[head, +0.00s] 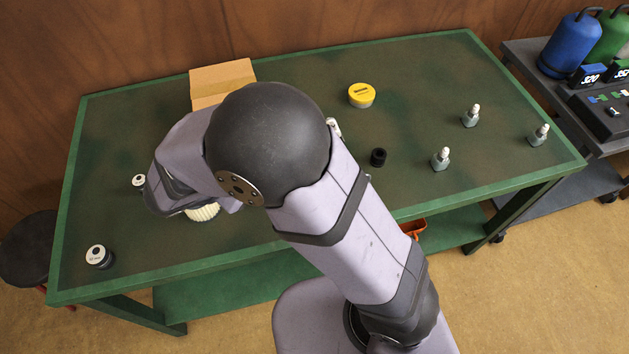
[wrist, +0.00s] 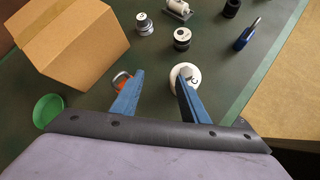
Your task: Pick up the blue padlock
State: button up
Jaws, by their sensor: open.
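My gripper (wrist: 160,78) is open, with two blue fingers apart over the dark green tabletop and nothing visible held between them. A small padlock-like thing (wrist: 122,82) with a grey metal shackle and an orange-red part shows beside the left finger, which partly covers it. I cannot make out any blue body on it. I see no clearly blue padlock in either view. A white round piece (wrist: 184,72) lies at the right finger, partly hidden by it. In the head view my arm hides the gripper's fingers and part of the table.
A cardboard box (wrist: 72,42) stands left of the fingers, with a green round thing (wrist: 48,109) nearby. Black-and-white round fittings (wrist: 182,38) and a blue-handled tool (wrist: 248,35) lie beyond. A yellow tin (head: 361,95) and several grey fittings (head: 441,159) stand on the table's right half.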

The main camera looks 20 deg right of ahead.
jog(key=w+d+r+m+g+h+b, duration=0.1)
jog(key=w+d+r+m+h, duration=0.15)
jog(key=d, duration=0.45)
jog(key=w+d+r+m+h+b, duration=0.2)
jog(key=w+d+h, duration=0.15)
jog(key=d, duration=0.35)
jog(key=s+d+f+g+b, duration=0.1)
jog(key=s+d+g, duration=0.1)
jog(key=s+d, duration=0.1)
jog(key=s+d+f+m+g+h, duration=0.1)
jog(key=s+d+f, duration=0.1)
jog(key=s+d, duration=0.1)
jog(key=s+d+f+g+b, duration=0.1)
jog(key=s+d+f+g, duration=0.1)
jog(key=s+d, duration=0.1)
jog(key=shift+s+d+f+m+g+b, duration=0.1)
jog(key=shift+s+d+m+g+b, duration=0.1)
jog(key=shift+s, duration=0.25)
jog(key=shift+s+d+m+g+b, duration=0.1)
jog(key=shift+s+m, duration=0.05)
jog(key=shift+s, duration=0.25)
jog(key=shift+s+f, duration=0.1)
jog(key=shift+s, duration=0.1)
jog(key=shift+f, duration=3.45)
jog(key=shift+p+x, duration=0.3)
jog(key=shift+x, duration=2.2)
grip_shut()
